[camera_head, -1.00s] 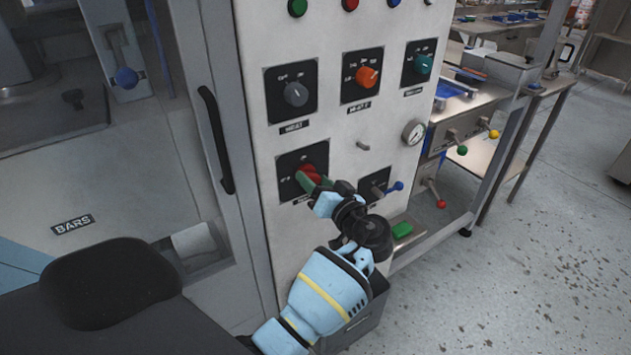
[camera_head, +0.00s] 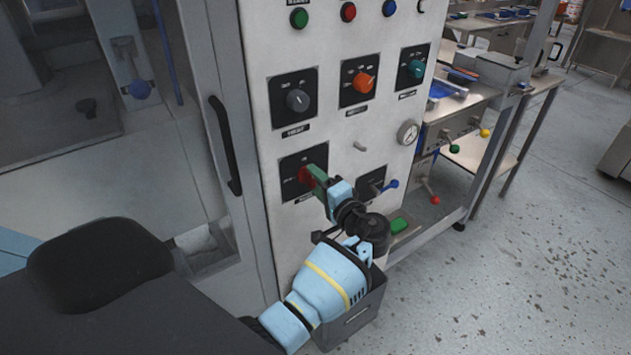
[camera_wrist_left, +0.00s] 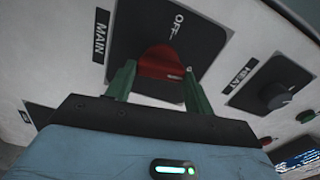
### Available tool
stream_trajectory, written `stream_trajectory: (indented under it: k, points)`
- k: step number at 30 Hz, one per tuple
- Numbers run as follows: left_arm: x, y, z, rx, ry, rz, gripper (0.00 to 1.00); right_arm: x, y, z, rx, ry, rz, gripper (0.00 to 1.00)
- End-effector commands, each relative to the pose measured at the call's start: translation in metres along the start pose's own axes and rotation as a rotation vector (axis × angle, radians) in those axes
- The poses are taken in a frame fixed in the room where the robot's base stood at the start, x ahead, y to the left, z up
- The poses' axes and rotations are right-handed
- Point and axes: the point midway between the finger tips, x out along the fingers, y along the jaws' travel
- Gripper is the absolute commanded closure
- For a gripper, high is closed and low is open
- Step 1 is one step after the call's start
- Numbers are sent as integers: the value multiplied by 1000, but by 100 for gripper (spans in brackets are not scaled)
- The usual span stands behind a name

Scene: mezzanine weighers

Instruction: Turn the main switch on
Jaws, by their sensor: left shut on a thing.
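The main switch is a red knob (camera_head: 305,176) on a black plate, low on the grey control panel (camera_head: 345,135). It also shows in the left wrist view (camera_wrist_left: 160,62), where its plate reads OFF and a label beside it reads MAIN. My left gripper (camera_head: 312,177) is shut on the red knob. In the left wrist view its green fingers (camera_wrist_left: 157,82) stand on either side of the knob. The near finger hides part of the knob in the head view. My right gripper is not in view.
Above the switch are a grey knob (camera_head: 297,100), an orange knob (camera_head: 363,83) and a teal knob (camera_head: 416,69). A blue-tipped lever (camera_head: 393,184) and a gauge (camera_head: 408,132) are to the right. A door handle (camera_head: 226,145) stands out at the left. Open floor lies right.

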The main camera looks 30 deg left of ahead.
Motion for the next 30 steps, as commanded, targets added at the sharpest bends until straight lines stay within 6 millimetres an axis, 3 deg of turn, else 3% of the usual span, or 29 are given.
stream_trajectory:
  k: [10,26,27,30]
  points:
    - [0,-2,-2,137,5,-3,70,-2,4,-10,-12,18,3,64]
    - [-1,-1,-2,164,6,-3,70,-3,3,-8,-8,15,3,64]
    - [-1,-1,-2,164,6,-3,46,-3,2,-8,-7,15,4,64]
    - [-1,0,-2,163,5,-2,33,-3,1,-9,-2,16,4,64]
